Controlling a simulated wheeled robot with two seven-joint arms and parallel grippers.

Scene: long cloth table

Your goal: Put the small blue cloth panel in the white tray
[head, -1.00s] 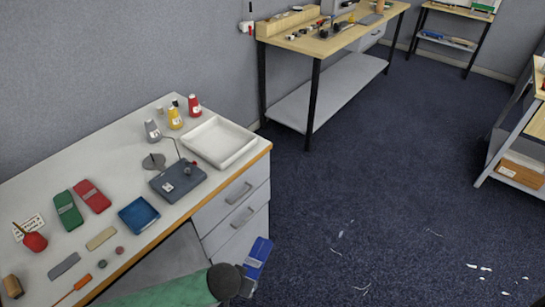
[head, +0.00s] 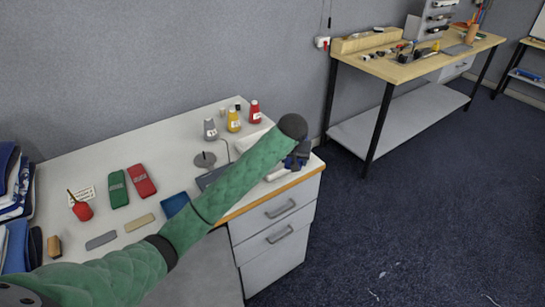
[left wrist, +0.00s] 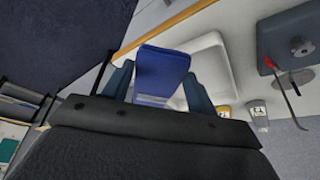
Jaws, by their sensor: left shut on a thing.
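The small blue cloth panel (left wrist: 160,72) is gripped between the fingers of my left gripper (head: 299,157) in the left wrist view. The white tray (left wrist: 212,66) shows behind and beside the panel in that view. In the head view my left arm reaches across the table's front edge, with the gripper at the tray's place. The arm hides most of the tray there, and the panel is mostly hidden too. I cannot tell the panel's height over the tray. My right gripper is not in view.
Folded blue cloths (head: 12,180) are stacked at far left.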

